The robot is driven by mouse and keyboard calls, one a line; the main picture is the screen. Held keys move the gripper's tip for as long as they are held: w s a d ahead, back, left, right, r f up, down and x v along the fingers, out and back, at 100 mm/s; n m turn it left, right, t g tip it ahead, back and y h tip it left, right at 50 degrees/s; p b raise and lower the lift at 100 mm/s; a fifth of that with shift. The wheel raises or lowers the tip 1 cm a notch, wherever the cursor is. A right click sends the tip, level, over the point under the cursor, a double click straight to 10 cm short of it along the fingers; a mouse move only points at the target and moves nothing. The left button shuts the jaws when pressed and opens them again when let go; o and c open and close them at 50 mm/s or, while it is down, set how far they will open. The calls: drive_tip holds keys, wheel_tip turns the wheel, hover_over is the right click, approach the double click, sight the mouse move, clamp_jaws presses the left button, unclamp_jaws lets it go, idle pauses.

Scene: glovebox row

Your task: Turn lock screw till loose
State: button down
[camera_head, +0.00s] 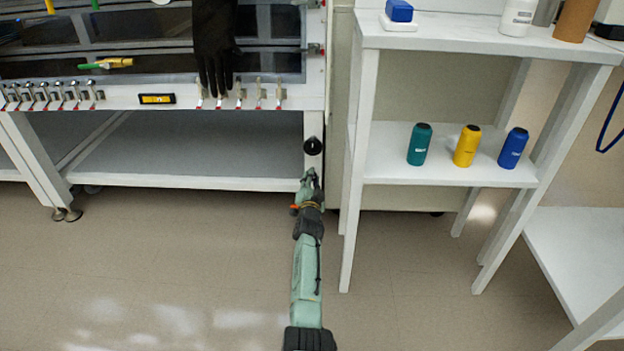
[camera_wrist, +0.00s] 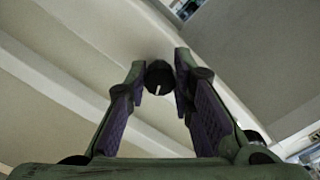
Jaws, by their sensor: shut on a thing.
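The lock screw (camera_wrist: 158,77) is a dark round knob with a white mark on its face. In the wrist view it sits between the two fingertips of my gripper (camera_wrist: 160,73), which is shut on it. In the head view my gripper (camera_head: 311,178) is at the lower part of the glovebox's right front leg and hides the place it holds. A black round part (camera_head: 313,146) shows on that leg just above my fingertips.
The glovebox (camera_head: 215,98) has a row of small valves and a hanging black glove (camera_head: 214,45). Its low shelf (camera_head: 190,150) is empty. A white rack (camera_head: 455,172) with green, yellow and blue bottles stands close on the right. The floor in front is clear.

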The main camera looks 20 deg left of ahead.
drive_tip(key=n+b, duration=0.2)
drive_tip(key=n, duration=1)
drive_tip(key=shift+w+d+n, duration=0.1)
drive_tip(key=shift+d+n, duration=0.05)
drive_tip(key=shift+n, duration=0.15)
idle(0.4)
drive_tip(key=c, duration=1.4)
unclamp_jaws()
